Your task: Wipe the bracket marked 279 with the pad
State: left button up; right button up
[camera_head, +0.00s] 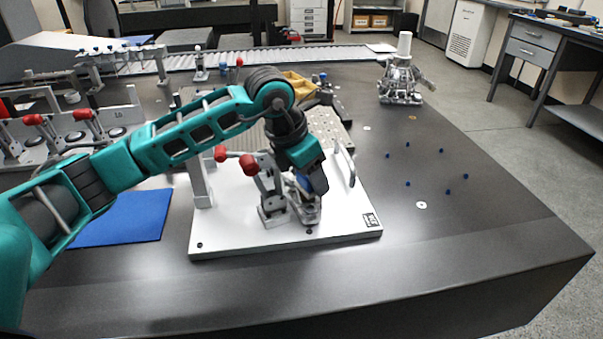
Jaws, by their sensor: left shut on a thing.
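My left gripper (312,188) reaches down over the white fixture plate (235,228) and is shut on a small blue thing, which looks like the pad (303,184); fingers hide most of it. Right below it, a grey metal bracket (306,213) sits on the plate beside a red-handled toggle clamp (268,187). The pad is at or just above the bracket; I cannot tell whether they touch. My right gripper is not in view.
A blue mat (125,218) lies left of the plate. More red-handled clamps (60,133) stand at the far left. A white-topped metal part (401,75) stands at the back right. The dark table is mostly clear at the right, with several small blue dots (408,184).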

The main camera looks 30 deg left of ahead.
pick_arm(q)
jog(key=shift+w+d, duration=0.2)
jog(key=shift+d, duration=0.05)
jog(key=shift+s+a+f+b, duration=0.1)
jog(key=shift+s+a+b, duration=0.2)
jog(key=shift+s+a, duration=0.65)
jog(key=shift+w+d, duration=0.9)
jog(key=shift+d, duration=0.1)
jog(key=shift+s+a, duration=0.8)
jog(key=shift+a, duration=0.25)
jog(key=shift+w+d, duration=0.75)
jog(key=shift+d, duration=0.15)
jog(key=shift+w+d, duration=0.1)
jog(key=shift+s+a, duration=0.85)
jog(key=shift+a, duration=0.2)
